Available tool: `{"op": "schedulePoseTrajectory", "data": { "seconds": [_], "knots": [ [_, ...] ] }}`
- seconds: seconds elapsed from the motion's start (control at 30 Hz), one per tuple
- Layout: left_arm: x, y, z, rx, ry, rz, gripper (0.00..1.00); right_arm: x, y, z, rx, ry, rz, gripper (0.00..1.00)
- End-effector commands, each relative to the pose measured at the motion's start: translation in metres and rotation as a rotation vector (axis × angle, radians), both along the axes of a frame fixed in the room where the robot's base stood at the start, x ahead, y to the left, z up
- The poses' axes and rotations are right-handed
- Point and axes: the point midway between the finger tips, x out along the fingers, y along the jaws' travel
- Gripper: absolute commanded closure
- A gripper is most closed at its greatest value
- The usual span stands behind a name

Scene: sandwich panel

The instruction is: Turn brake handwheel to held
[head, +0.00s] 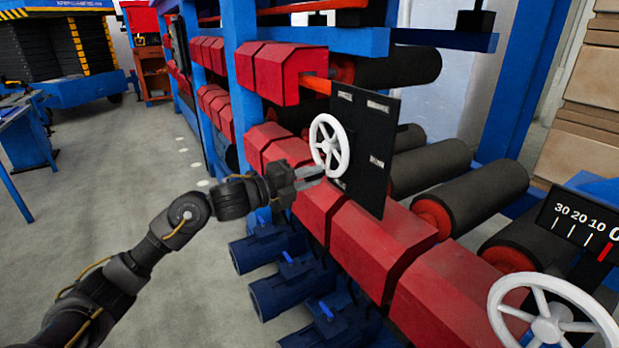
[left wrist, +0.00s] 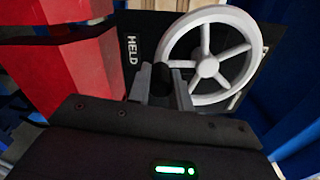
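The white spoked handwheel (head: 329,146) stands on a black upright panel (head: 376,120) in the head view. My left gripper (head: 311,177) is at the wheel's lower left rim. In the left wrist view the wheel (left wrist: 208,69) is just beyond the fingers (left wrist: 162,82), to their upper right. The fingers are apart, and I see no clear grip on the rim; I cannot tell whether they touch it. The label HELD (left wrist: 131,50) shows on the panel left of the wheel. My right gripper is not in view.
A second white handwheel (head: 548,318) is at the lower right, below a dial (head: 585,225) marked 30, 20, 10, 0. Red housings (head: 365,238), black rollers (head: 485,197) and blue motors (head: 268,248) crowd around the panel. Open grey floor (head: 160,150) lies to the left.

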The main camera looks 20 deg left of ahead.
Motion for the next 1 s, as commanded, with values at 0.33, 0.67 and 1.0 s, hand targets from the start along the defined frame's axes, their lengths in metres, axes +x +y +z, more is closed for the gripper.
{"op": "schedulePoseTrajectory", "data": {
  "seconds": [0.33,0.67,1.0],
  "knots": [
    [0.0,0.0,0.0,-0.001,0.001,0.0,0.58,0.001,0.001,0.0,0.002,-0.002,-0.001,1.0],
    [-0.02,0.02,-0.002,0.003,0.0,0.001,0.58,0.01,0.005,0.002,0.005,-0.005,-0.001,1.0],
    [-0.065,0.064,-0.002,0.002,0.0,0.002,0.58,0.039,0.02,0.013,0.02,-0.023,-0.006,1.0]
  ]
}}
